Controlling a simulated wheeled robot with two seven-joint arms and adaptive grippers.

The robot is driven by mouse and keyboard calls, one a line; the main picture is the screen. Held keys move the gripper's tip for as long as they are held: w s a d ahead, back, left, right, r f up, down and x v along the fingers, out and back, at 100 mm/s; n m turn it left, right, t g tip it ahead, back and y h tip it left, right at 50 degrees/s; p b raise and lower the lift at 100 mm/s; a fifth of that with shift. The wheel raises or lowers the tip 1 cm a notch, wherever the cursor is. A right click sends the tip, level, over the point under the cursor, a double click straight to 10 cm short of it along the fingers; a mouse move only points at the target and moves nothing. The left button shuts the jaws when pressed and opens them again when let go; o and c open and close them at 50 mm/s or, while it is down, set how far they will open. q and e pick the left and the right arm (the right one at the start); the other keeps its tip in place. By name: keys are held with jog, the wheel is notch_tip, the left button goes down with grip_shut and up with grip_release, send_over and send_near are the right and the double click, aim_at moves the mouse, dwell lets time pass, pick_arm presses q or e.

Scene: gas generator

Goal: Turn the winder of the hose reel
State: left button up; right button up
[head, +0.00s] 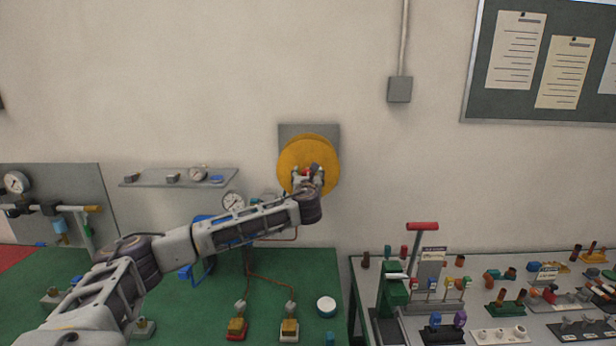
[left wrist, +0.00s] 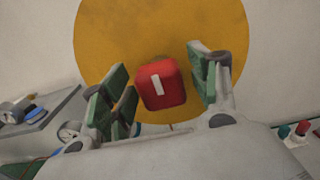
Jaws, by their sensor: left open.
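The hose reel is a round yellow disc (head: 308,152) on a grey plate (head: 290,131) fixed to the wall. It also fills the upper middle of the left wrist view (left wrist: 110,40). The winder shows as a red block-shaped knob (left wrist: 160,84) with a white mark, in front of the disc. My left gripper (head: 308,172) is in front of the lower part of the disc. In the left wrist view its green-padded fingers (left wrist: 158,85) are open, one side on each side of the red knob, with gaps visible. My right gripper is not in view.
A wall shelf (head: 180,178) with small parts is left of the reel. A green table (head: 290,272) with fittings stands below. A second table (head: 358,290) at right is crowded with tools. A grey box (head: 399,89) is on the wall. The wall around the reel is mostly clear.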

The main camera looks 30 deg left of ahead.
pick_arm(q)
jog(key=shift+c, duration=0.2)
jog(key=c, duration=1)
